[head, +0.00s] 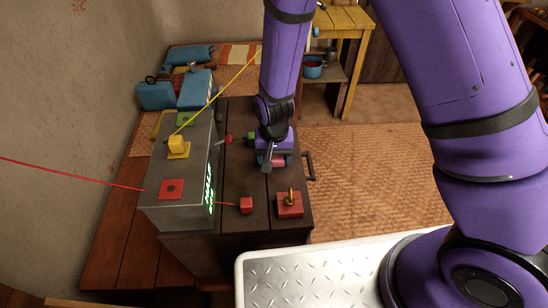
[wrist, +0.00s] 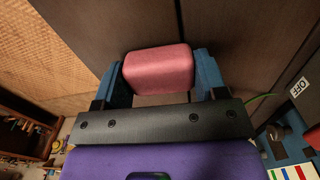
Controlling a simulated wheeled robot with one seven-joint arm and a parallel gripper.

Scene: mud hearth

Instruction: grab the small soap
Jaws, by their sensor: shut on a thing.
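The small soap (wrist: 158,70) is a pink, rounded block. In the wrist view it sits between the two blue fingers of my gripper (wrist: 160,72), which is shut on it. In the head view my gripper (head: 274,160) is low over the dark wooden top, and a bit of the pink soap (head: 279,161) shows at it. My arm and wrist hide most of the soap there. I cannot tell whether the soap still touches the wood.
A grey box (head: 190,190) with a red square and yellow and green pieces stands to the left. A red block with a yellow knob (head: 290,204) and a small red cube (head: 246,205) are nearer. A dark handle (head: 310,167) sticks out at the right edge. Woven floor lies beyond.

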